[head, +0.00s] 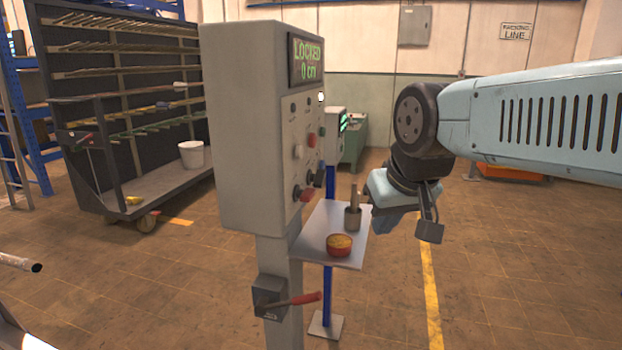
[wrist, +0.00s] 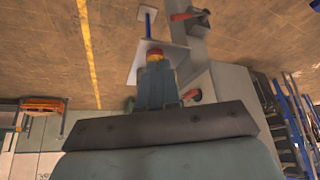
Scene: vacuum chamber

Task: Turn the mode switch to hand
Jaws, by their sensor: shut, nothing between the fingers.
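A grey control box (head: 247,130) stands on a post in the head view. Its display (head: 306,60) reads "LOCKED 0 cm" in green. Its right face, seen at a steep angle, carries several knobs and switches, among them a red knob (head: 311,139), a pale knob (head: 298,152) and a lower red handle (head: 307,195). I cannot read their labels or tell which is the mode switch. My gripper (head: 376,208) is to the right of this face, apart from it. In the wrist view its fingers (wrist: 155,68) are shut and empty, partly hiding the panel side.
A small shelf (head: 310,245) below the panel holds a red bowl (head: 339,245) and a grey cup (head: 353,217) with something upright in it. A red-handled lever (head: 292,301) sits on the post. A rack (head: 150,200) stands at left.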

